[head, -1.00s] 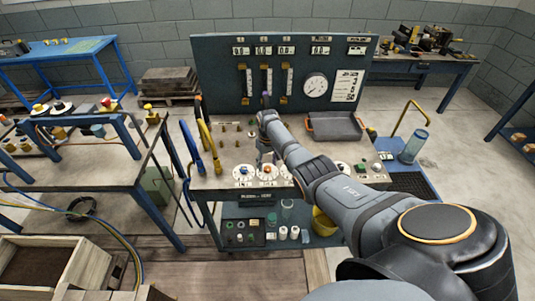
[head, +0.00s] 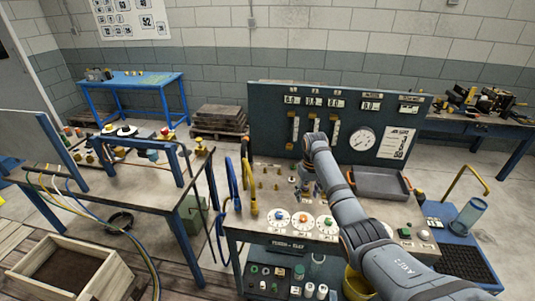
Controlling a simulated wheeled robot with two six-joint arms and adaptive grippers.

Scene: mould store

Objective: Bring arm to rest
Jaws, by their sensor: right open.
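My right arm reaches in from the lower right over the dark blue test bench. My right gripper (head: 309,190) points down from the wrist, above the bench top (head: 262,200) and just behind the row of round white dials. It is small and partly hidden by my arm, and nothing shows in it. The dial with the blue knob (head: 280,216), the one with the orange knob (head: 303,219) and the one with the green knob (head: 326,223) are in front of it. My left gripper is not in view.
The bench's upright gauge panel (head: 270,120) stands close behind the gripper. A grey tray (head: 380,184) lies right of my arm. Yellow and blue hoses (head: 252,200) hang at the bench's left edge. A wooden crate (head: 65,268) is on the floor at lower left.

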